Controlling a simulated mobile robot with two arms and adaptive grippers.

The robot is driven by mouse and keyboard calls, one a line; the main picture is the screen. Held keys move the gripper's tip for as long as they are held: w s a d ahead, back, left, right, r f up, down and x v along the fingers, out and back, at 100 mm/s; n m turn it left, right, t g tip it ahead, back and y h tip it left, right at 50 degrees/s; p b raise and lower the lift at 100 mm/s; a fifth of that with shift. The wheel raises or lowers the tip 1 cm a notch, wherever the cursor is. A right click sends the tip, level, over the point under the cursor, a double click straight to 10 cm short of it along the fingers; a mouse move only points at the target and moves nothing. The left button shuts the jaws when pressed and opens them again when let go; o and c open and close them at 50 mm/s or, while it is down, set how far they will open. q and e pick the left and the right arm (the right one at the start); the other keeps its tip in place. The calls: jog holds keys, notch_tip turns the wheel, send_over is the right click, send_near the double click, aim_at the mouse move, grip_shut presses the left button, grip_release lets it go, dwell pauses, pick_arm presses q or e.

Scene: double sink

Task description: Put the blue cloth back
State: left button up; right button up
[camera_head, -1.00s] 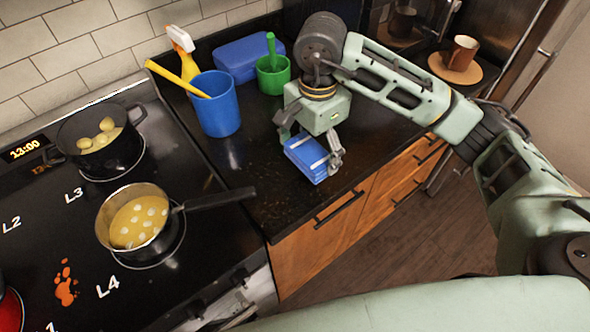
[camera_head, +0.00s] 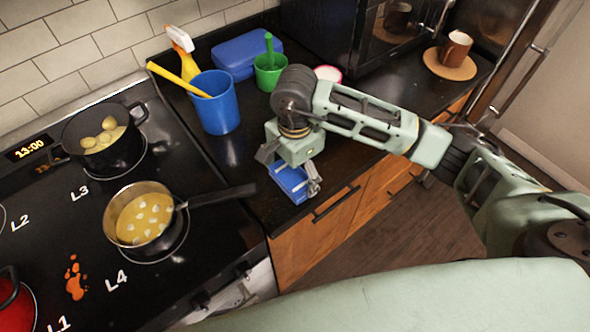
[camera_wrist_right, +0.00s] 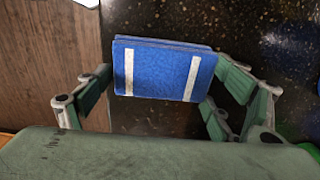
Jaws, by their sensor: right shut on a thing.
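The blue cloth (camera_head: 288,184) is a folded, block-like bundle with white stripes. My right gripper (camera_head: 292,178) points down and is shut on it, near the front edge of the black counter. In the right wrist view the cloth (camera_wrist_right: 160,70) is between the two green fingers of the right gripper (camera_wrist_right: 165,88). Whether the cloth touches the counter is hard to tell. My left gripper is not in view.
A blue cup (camera_head: 218,105) with a yellow handle, a spray bottle (camera_head: 180,48), a blue box (camera_head: 245,57) and a green cup (camera_head: 270,72) stand behind. The stove holds a saucepan (camera_head: 145,218) whose handle reaches toward the gripper. An orange spill (camera_head: 75,278) marks the stove.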

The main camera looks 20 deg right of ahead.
aim_at(295, 174)
jog(key=o, duration=1.2)
jog(key=shift+c, duration=0.2)
jog(key=shift+r+p, duration=0.2)
jog(key=shift+p, duration=0.2)
notch_tip(295, 174, up, 12)
jog(key=b, duration=0.3)
jog(key=shift+s+f, duration=0.1)
jog(key=shift+f, duration=0.05)
